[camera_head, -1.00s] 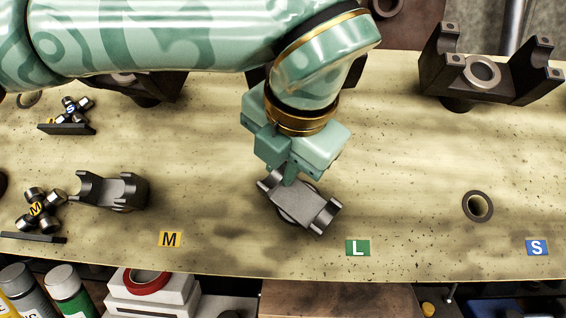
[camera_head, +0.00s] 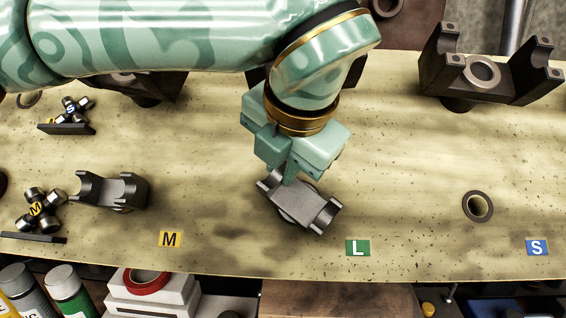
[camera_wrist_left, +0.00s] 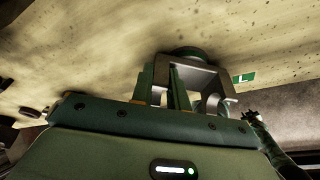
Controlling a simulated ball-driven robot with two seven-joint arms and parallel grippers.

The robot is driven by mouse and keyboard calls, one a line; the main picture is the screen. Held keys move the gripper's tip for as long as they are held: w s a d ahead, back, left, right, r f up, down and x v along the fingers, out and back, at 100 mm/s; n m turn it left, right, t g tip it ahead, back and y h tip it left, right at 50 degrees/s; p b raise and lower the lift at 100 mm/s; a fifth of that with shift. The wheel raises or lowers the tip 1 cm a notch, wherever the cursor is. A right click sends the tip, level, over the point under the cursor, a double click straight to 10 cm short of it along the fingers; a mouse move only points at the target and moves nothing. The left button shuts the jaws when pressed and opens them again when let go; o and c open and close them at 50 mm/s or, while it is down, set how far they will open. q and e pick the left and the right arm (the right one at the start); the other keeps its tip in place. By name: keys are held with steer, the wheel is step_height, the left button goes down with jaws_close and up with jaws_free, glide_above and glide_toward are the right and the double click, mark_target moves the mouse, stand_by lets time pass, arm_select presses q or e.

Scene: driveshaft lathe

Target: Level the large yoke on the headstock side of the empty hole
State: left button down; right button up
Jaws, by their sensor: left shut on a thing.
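A dark grey yoke (camera_head: 305,207) sits on the bench just left of the green L label (camera_head: 358,248). It lies turned at an angle, its right side lower in the picture, with a round dark base partly showing under it. My left gripper (camera_head: 290,179) reaches down from above and is shut on the yoke's upper edge. In the left wrist view the fingers (camera_wrist_left: 168,88) are at the yoke (camera_wrist_left: 205,77); the grip itself is partly hidden. An empty ringed hole (camera_head: 478,207) is to the right, near the blue S label (camera_head: 537,247). My right gripper is not in view.
Another yoke (camera_head: 112,191) stands left, near the yellow M label (camera_head: 170,239). A cross piece marked M (camera_head: 38,208) and one marked S (camera_head: 71,108) rest further left. A large dark bracket (camera_head: 490,85) stands back right. The bench between yoke and hole is clear.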

arm_select(q)
steer(key=shift+r, duration=0.15)
stand_by(0.5)
steer(key=shift+a+n+h+b, duration=0.15)
steer(key=shift+n+h+b, duration=0.15)
steer(key=shift+n+b, duration=0.9)
steer(key=shift+a+n+h+b, duration=0.1)
steer(key=shift+n+h+b, duration=0.4)
steer(key=shift+n+b, duration=1.15)
steer(key=shift+s+r+b, duration=0.1)
steer(key=shift+r+b, duration=0.05)
steer(key=shift+b, duration=0.45)
